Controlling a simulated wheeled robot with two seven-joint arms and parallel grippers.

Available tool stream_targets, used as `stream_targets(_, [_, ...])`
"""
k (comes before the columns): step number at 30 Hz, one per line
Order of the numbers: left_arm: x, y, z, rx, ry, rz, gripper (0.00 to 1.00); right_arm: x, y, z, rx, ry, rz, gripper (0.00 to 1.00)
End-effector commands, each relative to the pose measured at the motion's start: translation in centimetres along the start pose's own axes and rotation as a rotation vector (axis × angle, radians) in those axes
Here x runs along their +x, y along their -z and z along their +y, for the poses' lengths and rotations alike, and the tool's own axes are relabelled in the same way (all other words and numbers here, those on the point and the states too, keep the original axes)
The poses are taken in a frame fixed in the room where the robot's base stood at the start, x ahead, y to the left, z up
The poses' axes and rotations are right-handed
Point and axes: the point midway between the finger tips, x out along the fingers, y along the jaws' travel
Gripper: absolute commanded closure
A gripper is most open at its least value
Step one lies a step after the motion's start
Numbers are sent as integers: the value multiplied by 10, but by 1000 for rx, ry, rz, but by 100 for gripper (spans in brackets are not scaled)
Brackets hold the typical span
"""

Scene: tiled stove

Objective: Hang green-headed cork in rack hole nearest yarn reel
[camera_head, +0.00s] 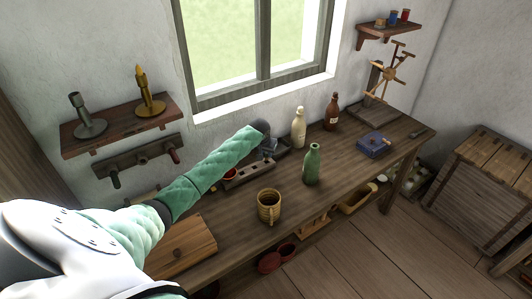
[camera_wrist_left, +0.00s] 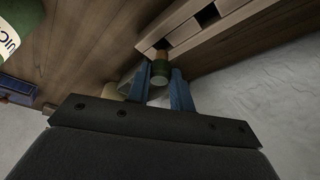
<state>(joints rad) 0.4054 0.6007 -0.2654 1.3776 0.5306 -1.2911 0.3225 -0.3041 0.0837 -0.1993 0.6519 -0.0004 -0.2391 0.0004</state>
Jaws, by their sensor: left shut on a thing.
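My left gripper (camera_wrist_left: 160,88) is shut on the green-headed cork (camera_wrist_left: 160,72), gripping its green head; the tan part points toward the wooden rack (camera_wrist_left: 183,30). The cork is close to a dark hole at the rack's edge; I cannot tell whether it enters it. Another dark hole shows farther right. In the head view my left gripper (camera_head: 268,148) is over the back of the bench by the rack (camera_head: 248,174), and the cork is not clear there. The spoked yarn reel (camera_head: 385,75) stands at the bench's back right. My right gripper is not in view.
A green bottle (camera_head: 312,165), cream bottle (camera_head: 299,128) and brown bottle (camera_head: 332,112) stand right of my gripper. A woven mug (camera_head: 269,208) is in front. A blue box (camera_head: 373,144) is at right. The wall and window (camera_head: 262,90) are behind.

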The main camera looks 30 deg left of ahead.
Motion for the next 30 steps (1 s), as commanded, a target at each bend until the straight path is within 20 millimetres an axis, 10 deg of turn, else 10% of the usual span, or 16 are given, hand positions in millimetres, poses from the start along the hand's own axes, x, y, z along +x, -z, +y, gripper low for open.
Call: stream_targets(30, [0, 0, 0, 0, 0, 0, 100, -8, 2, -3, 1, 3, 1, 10])
